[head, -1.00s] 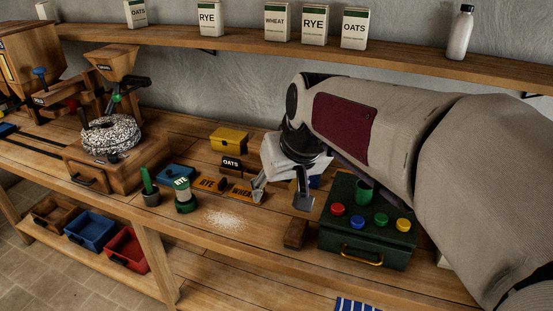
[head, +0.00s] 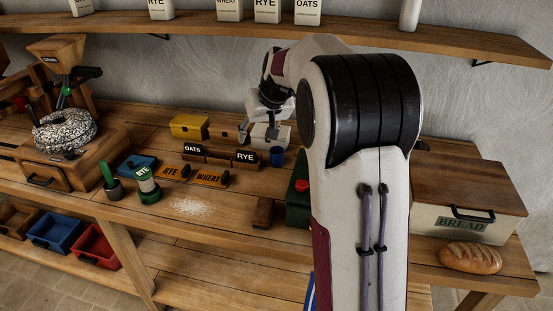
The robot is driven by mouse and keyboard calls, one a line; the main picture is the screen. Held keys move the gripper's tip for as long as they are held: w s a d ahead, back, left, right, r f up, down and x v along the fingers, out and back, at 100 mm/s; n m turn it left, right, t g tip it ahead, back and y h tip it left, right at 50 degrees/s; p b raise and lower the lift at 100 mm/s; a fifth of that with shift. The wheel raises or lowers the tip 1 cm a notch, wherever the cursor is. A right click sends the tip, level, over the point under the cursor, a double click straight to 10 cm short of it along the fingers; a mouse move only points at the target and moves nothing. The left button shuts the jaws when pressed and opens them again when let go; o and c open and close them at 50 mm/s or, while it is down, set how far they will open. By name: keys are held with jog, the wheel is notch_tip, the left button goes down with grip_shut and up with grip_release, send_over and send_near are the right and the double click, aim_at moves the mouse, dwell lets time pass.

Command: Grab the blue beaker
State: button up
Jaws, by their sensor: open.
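The blue beaker (head: 277,157) is a small, dark blue cup standing upright on the bench, just right of the RYE block (head: 246,157). My gripper (head: 258,131) is above the back part of the bench, up and slightly left of the beaker in the picture. Its fingers are apart with nothing seen between them. A gap shows between the gripper and the beaker; their exact distance in depth is hard to tell.
A green box (head: 298,203) stands right of the beaker, mostly hidden by my arm. A yellow box (head: 189,126) and the OATS block (head: 193,152) are to the left. A wooden block (head: 263,212) lies in front. The bench around the spilled flour (head: 190,206) is mostly clear.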

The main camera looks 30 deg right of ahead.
jog(key=m, duration=0.1)
send_near(277, 152)
jog(key=shift+s+a+f, duration=0.1)
jog(key=shift+s+a, duration=0.2)
jog(key=shift+a, duration=0.05)
jog(key=shift+x, duration=1.3)
jog(key=shift+a+x, duration=0.2)
jog(key=shift+x, duration=2.4)
jog(key=shift+s, duration=0.1)
jog(key=c, duration=1)
